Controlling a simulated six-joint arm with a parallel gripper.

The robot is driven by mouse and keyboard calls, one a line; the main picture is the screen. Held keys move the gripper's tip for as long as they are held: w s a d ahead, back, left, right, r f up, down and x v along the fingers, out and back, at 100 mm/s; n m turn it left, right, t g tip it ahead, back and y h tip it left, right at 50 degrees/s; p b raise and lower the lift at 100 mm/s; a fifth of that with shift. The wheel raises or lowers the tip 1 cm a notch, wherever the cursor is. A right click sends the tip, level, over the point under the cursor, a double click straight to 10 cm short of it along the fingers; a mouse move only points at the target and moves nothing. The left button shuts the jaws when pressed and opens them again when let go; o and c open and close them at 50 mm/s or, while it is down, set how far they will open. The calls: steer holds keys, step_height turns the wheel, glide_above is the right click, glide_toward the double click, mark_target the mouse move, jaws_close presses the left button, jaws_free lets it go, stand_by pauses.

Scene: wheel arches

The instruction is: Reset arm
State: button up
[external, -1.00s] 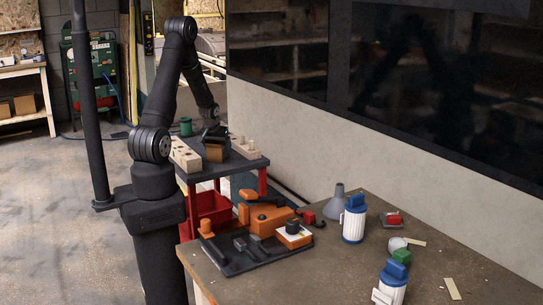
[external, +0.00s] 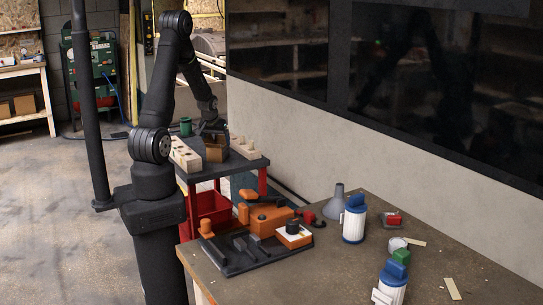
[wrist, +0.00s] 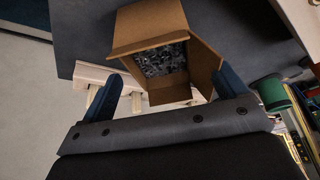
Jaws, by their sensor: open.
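My gripper (external: 212,127) hangs just above an open cardboard box (external: 216,150) on the dark top of the red cart (external: 250,164). In the wrist view my gripper (wrist: 166,76) is open, its two blue-black fingers spread apart with nothing held between them. The box (wrist: 125,40) lies beyond the fingertips with its flaps out. Many small grey metal parts (wrist: 165,60) lie inside it. The gripper looks clear of the box, though the exact gap is hard to tell.
Pale wooden blocks with holes (external: 185,156) and (external: 244,148) flank the box. A green cylinder (external: 186,127) stands behind. The workbench (external: 330,275) holds an orange fixture (external: 268,219), blue-and-white containers (external: 353,224) and a grey funnel (external: 336,203). A wall (external: 400,150) rises to the right.

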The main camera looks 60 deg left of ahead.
mark_target(217, 145)
steer(key=v, duration=0.8)
steer(key=x, duration=1.2)
steer(key=shift+f, duration=0.4)
step_height(217, 145, up, 4)
steer(key=shift+r, duration=0.25)
steer(key=w+d+r, duration=0.2)
steer(key=d+r, duration=0.5)
steer(key=d, duration=0.4)
step_height(217, 145, up, 11)
steer(key=w+d+m, duration=0.1)
steer(key=w+d, duration=0.2)
steer(key=d, duration=0.2)
steer(key=shift+m+h, duration=0.3)
